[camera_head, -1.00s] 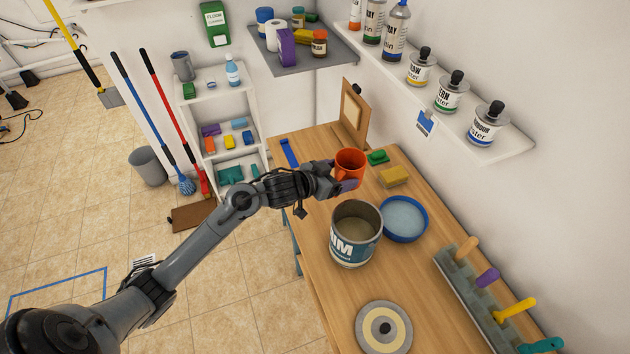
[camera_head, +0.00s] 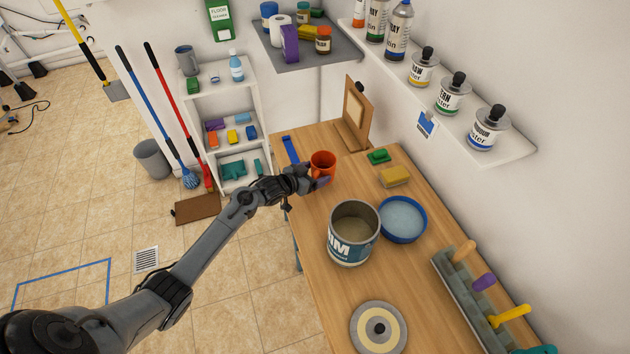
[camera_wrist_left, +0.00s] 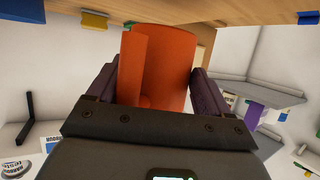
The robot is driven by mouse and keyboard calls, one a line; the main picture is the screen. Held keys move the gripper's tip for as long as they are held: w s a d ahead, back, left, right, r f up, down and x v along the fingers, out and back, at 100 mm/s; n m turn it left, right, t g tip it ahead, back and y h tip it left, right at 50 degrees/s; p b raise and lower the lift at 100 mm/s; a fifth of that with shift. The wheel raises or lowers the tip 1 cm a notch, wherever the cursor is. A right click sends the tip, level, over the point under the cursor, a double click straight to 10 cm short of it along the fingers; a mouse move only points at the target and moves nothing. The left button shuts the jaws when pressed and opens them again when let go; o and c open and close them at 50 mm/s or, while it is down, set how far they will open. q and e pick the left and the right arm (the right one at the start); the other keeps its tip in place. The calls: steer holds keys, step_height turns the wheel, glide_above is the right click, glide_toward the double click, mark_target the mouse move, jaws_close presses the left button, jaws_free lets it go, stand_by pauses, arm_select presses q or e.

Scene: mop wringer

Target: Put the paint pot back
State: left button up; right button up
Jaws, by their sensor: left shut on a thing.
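My left gripper (camera_head: 314,178) is shut on an orange-red pot (camera_head: 322,162), whose open top faces up in the head view. The pot is over the far left part of the wooden workbench; whether it touches the top I cannot tell. In the left wrist view the pot (camera_wrist_left: 160,68) sits between the two dark purple fingers, with the bench edge along the top of that picture. A large open paint can (camera_head: 352,233) with a blue and white label stands mid-bench. My right gripper is not in view.
A blue round dish (camera_head: 403,219), a yellow sponge (camera_head: 396,177), a green block (camera_head: 378,156) and a wooden stand (camera_head: 356,115) are on the bench. A round disc (camera_head: 379,328) lies near the front. A tool rack (camera_head: 470,305) lines the right edge. Bare wood lies between pot and can.

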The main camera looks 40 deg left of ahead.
arm_select(q)
steer(key=shift+f, duration=1.9)
steer(key=shift+f, duration=0.1)
